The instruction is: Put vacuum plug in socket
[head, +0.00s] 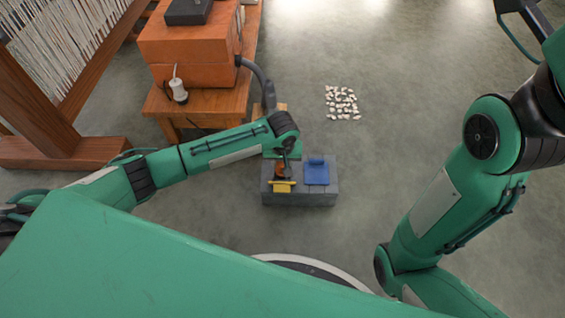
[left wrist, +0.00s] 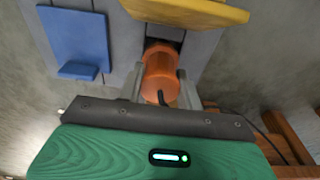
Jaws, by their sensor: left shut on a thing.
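An orange plug (left wrist: 160,72) with a black cord sits between the two grey fingers of my left gripper (left wrist: 161,85), which is shut on it. The plug's far end is at the dark opening of a grey socket block (left wrist: 122,35), under a raised yellow flap (left wrist: 190,10). I cannot tell how deep it sits. A blue flap (left wrist: 75,38) covers the place beside it. In the head view, the grey block (head: 300,198) is on the floor, with the yellow flap (head: 283,187) and blue flap (head: 316,173). My left gripper (head: 283,166) reaches it from above. My right gripper is out of view.
A wooden table (head: 215,100) with orange boxes (head: 188,42) and a small white item with a cord (head: 178,91) stands at upper left. A wooden loom (head: 45,110) is at far left. Small white pieces (head: 342,102) lie on the otherwise open floor.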

